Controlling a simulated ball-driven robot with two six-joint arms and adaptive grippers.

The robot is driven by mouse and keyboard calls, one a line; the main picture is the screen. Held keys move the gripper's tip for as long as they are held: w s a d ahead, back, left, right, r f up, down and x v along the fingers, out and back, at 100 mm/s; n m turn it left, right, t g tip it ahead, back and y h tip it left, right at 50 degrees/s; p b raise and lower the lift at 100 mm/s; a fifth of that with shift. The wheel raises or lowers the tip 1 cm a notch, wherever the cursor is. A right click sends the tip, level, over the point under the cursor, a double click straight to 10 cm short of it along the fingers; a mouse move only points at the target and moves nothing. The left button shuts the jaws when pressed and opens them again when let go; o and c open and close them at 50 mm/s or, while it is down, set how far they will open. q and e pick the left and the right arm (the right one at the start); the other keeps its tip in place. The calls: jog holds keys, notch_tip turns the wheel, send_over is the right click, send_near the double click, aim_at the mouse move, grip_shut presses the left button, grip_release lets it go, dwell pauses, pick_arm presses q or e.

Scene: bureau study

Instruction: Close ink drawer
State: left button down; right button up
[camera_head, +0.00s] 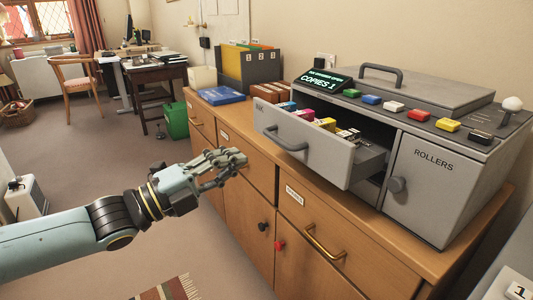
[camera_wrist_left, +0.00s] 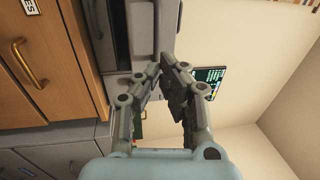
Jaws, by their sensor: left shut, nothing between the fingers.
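The ink drawer (camera_head: 335,155) is a grey drawer with a bar handle (camera_head: 285,138), pulled well out of the grey copier (camera_head: 440,185). Coloured cartridges (camera_head: 325,124) sit inside it. The copier's small display (camera_head: 325,82) has lit green text, with "COPIES 1" readable. My left gripper (camera_head: 240,158) is shut and empty, in front of the wooden cabinet, to the left of the drawer handle and slightly lower, apart from it in the picture. My right gripper is not seen.
The copier stands on a wooden cabinet (camera_head: 262,195) with a brass handle (camera_head: 323,243) and knobs. A closed ROLLERS door (camera_head: 432,190) is right of the drawer. The floor on the left is mostly clear.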

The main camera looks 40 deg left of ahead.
aim_at(277, 139)
pick_arm(q)
jog(key=b+x, duration=0.1)
jog(key=x, duration=0.5)
jog(key=shift+w+f+b, duration=0.1)
jog(key=shift+b, duration=0.3)
jog(key=shift+w+d, duration=0.2)
jog(key=shift+w, duration=0.3)
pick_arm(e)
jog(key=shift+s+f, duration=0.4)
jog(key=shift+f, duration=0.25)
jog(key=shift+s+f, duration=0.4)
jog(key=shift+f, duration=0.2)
pick_arm(q)
jog(key=shift+r, duration=0.2)
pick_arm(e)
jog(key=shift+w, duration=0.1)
